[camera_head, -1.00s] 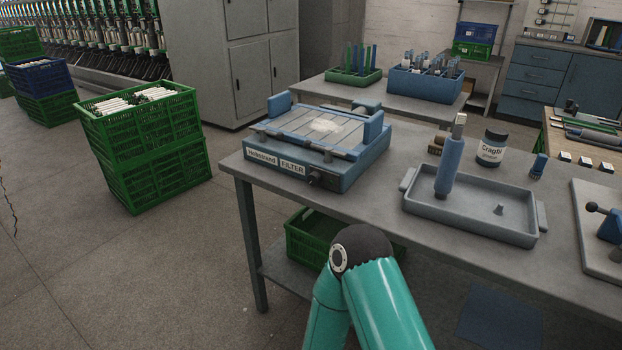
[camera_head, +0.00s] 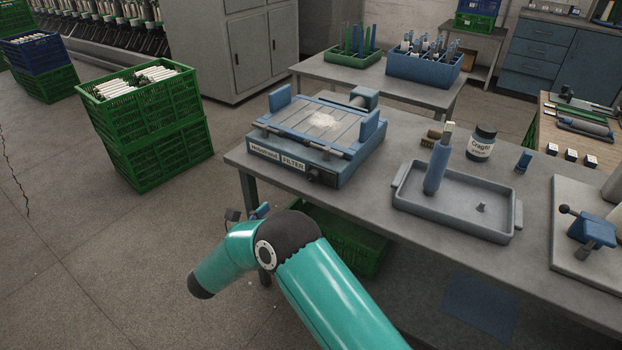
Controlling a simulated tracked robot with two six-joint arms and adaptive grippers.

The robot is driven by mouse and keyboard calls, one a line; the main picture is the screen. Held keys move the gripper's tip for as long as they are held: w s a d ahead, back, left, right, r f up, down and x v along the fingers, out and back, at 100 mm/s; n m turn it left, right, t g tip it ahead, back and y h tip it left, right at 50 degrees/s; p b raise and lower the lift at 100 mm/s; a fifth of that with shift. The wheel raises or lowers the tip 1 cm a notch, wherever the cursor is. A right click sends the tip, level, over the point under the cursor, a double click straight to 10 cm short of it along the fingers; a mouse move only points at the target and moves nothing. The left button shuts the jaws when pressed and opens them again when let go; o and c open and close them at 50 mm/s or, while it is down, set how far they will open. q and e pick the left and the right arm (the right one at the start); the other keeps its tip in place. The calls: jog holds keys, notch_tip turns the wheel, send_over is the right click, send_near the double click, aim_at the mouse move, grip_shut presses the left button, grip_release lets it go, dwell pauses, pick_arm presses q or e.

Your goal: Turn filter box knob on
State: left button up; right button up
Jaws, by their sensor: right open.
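The filter box (camera_head: 345,165) is a blue and grey unit with a slatted top and a pale dusty patch, labelled FILTER on its front. It sits at the left end of the grey workbench. Its dark knob (camera_head: 313,174) is on the front face, right of the label; its setting is too small to read. My right gripper (camera_head: 247,213) shows partly behind my teal arm, below and left of the box, apart from the knob. Its jaws are open and seem empty. My left gripper is out of view.
A grey tray (camera_head: 408,208) holding an upright blue brush-like tool (camera_head: 437,165) stands on the workbench (camera_head: 360,205), with a dark jar (camera_head: 481,142) behind it. Stacked green crates (camera_head: 150,120) stand on the floor at left. A green crate (camera_head: 345,240) sits under the bench.

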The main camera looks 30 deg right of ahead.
aim_at(311, 179)
jog(key=p+x, duration=0.1)
jog(key=x, duration=1.5)
jog(key=shift+d+f+p, duration=0.1)
jog(key=shift+d+p, duration=0.15)
jog(key=shift+p, duration=0.1)
grip_shut()
